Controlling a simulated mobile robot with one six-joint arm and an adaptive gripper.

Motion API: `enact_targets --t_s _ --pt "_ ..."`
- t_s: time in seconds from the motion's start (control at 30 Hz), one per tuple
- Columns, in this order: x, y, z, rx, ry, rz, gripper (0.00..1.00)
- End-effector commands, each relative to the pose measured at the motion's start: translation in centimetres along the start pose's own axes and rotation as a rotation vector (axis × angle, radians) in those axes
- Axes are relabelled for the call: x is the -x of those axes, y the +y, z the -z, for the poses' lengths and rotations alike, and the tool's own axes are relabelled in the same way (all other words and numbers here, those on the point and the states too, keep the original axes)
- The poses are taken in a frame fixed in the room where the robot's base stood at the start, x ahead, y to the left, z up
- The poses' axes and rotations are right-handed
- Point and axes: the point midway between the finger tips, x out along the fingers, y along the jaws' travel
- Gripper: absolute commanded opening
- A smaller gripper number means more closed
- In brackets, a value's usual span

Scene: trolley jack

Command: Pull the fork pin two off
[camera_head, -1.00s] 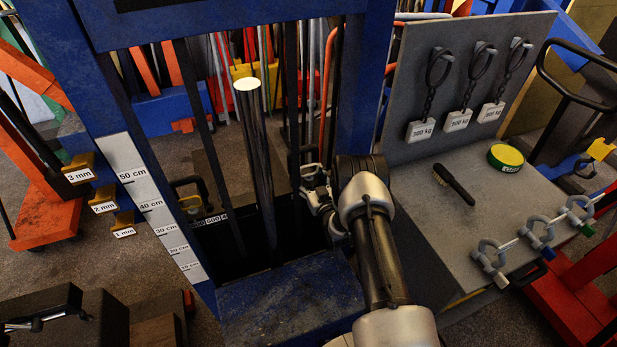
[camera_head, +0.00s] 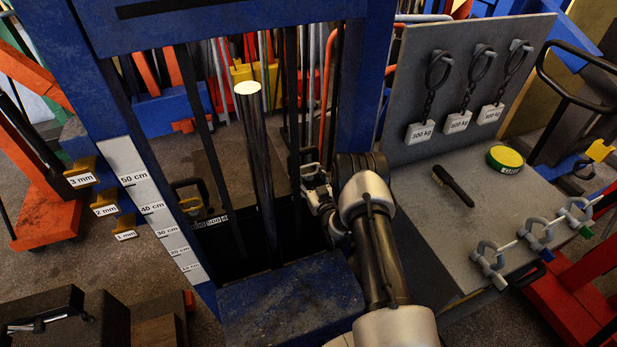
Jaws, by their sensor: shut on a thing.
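My gripper (camera_head: 313,178) is at the inner side of the right blue mast post, beside the dark vertical bars. It is small in view and is shut on a small part there, which I take to be fork pin two; the pin itself is too dark and covered to make out. My wrist and arm come up from the lower right and hide part of that post. The blue mast (camera_head: 230,15) frames a bright upright cylinder (camera_head: 256,150), left of my gripper and apart from it. A blue base block (camera_head: 290,300) lies below.
At right, a grey board (camera_head: 400,80) carries several hanging kg weights. A cm scale (camera_head: 155,205) is on the left post.

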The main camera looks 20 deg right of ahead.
Motion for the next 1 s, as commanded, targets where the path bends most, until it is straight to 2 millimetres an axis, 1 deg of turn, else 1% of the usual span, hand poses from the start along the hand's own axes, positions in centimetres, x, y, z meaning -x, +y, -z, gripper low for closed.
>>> enact_targets --t_s 0.03,0.97,1.0 --pt "-0.3 0.1 1.3 0.004 0.021 0.001 0.3" --pt "-0.1 0.0 5.6 0.002 0.013 0.0 0.28" --pt "-0.1 0.0 5.8 0.002 0.013 0.0 0.24"
